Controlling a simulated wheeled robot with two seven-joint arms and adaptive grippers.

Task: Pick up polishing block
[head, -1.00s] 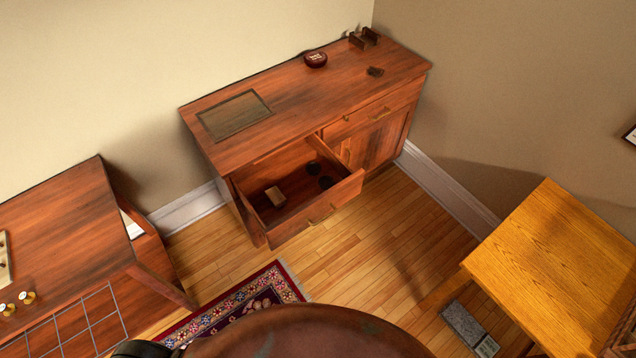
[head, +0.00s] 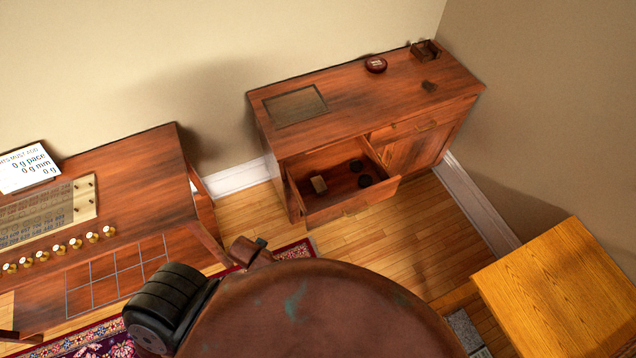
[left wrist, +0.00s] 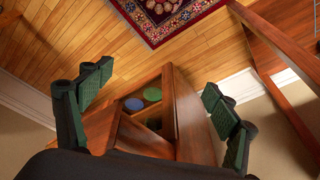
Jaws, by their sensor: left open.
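A small tan block (head: 319,184), which looks like the polishing block, lies in the left part of the open drawer (head: 352,204) of the wooden cabinet. Two dark round discs (head: 360,173) lie to its right in the drawer. My right gripper is not in view.
The cabinet top (head: 370,95) carries a round red tin (head: 376,64), a small dark piece (head: 429,86) and a brown open box (head: 425,50). A desk (head: 140,190) stands left, a yellow wooden table (head: 560,285) right. Open floor (head: 400,235) lies before the drawer.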

